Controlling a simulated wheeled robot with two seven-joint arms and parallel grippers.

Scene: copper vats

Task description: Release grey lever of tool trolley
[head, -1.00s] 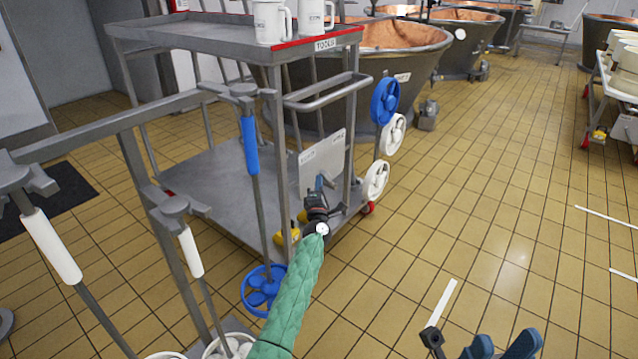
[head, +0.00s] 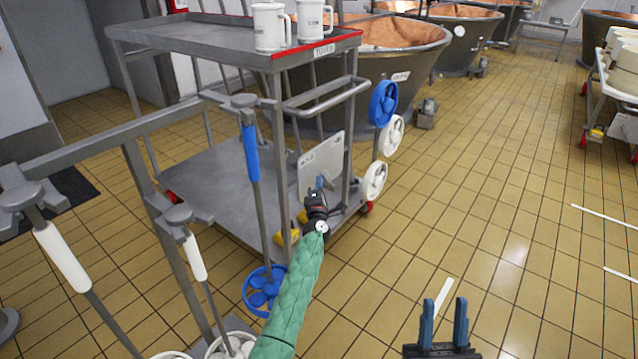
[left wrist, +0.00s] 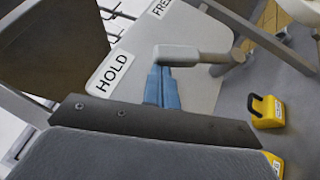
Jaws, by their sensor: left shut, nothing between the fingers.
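The tool trolley (head: 215,45) is grey metal, with a red-edged top shelf labelled TOOLS. Its upright plate (head: 332,152) also shows in the left wrist view (left wrist: 200,98), with HOLD on the left and FREE further right. The grey lever (left wrist: 215,62) lies across the plate, its blunt end near HOLD. My left gripper (head: 319,183) is in front of the plate, low on the trolley. Its blue fingers (left wrist: 162,84) are shut and empty, tips right at the lever's end; I cannot tell whether they touch. My right gripper (head: 444,305) is open and empty over the floor.
Two white mugs (head: 268,28) stand on the top shelf. A rack with hanging tools, one blue-handled (head: 250,152), stands close on the left. Blue and white wheels (head: 383,102) hang at the trolley's right side. Copper vats (head: 400,38) stand behind.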

